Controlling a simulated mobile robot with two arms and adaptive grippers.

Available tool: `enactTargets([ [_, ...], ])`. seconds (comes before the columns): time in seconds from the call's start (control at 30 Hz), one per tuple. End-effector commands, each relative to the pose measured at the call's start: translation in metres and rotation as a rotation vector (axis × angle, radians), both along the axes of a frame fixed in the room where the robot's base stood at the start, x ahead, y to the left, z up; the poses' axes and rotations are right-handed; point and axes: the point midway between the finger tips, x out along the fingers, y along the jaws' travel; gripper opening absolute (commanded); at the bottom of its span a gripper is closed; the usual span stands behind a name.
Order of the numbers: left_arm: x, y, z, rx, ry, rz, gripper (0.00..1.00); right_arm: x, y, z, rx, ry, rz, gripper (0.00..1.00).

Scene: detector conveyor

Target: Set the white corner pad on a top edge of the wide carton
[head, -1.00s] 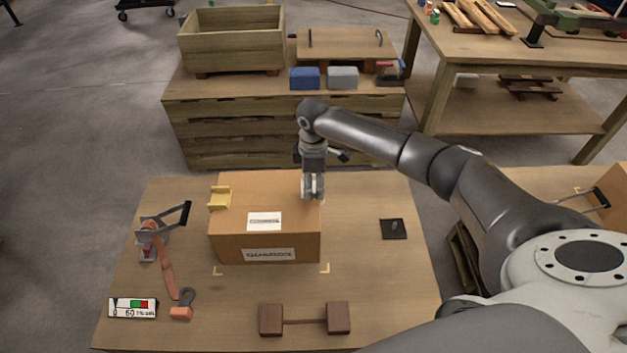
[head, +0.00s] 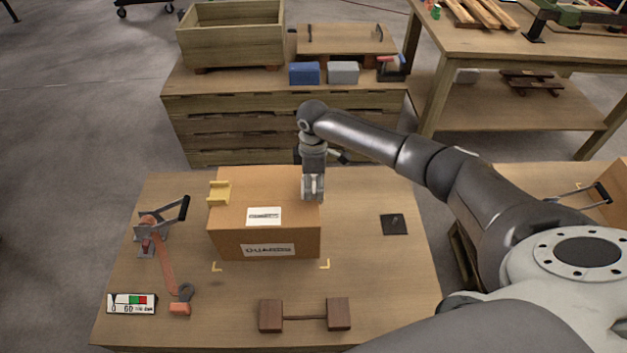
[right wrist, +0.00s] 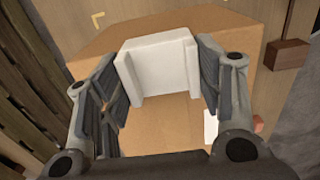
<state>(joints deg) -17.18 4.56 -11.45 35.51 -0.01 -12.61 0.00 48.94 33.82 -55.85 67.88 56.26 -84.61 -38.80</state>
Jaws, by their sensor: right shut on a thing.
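The wide carton (head: 265,215) is a brown box standing upright on the near table, with labels on its top and front. A yellow corner pad (head: 218,193) sits on its left top edge. My right gripper (head: 313,191) is at the right top edge of the carton, pointing down. In the right wrist view, its fingers (right wrist: 162,70) are shut on the white corner pad (right wrist: 158,65), one at each side. The pad is over the carton's edge; I cannot tell whether it touches. My left gripper is out of view.
A dark wooden piece (head: 304,316) lies in front, a black plate (head: 394,224) to the right. A crate (head: 232,45) stands behind.

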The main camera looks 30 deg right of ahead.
Motion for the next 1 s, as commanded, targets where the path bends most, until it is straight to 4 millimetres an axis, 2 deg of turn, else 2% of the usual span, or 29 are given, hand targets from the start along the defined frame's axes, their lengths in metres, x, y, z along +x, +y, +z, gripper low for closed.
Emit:
enactTargets([
  [0.63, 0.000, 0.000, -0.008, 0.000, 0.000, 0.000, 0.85, 0.000, 0.000, -0.017, 0.000, 0.001, 0.000, 0.35],
  [0.67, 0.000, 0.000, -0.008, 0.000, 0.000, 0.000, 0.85, 0.000, 0.000, -0.017, 0.000, 0.000, 0.000, 0.62],
  [0.7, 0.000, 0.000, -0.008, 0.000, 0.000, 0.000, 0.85, 0.000, 0.000, -0.016, 0.000, 0.000, 0.000, 0.67],
  [0.83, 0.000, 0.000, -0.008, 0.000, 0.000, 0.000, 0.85, 0.000, 0.000, -0.016, 0.000, 0.000, 0.000, 0.83],
  [1.0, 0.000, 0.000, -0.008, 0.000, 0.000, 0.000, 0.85, 0.000, 0.000, -0.016, 0.000, 0.000, 0.000, 0.85],
])
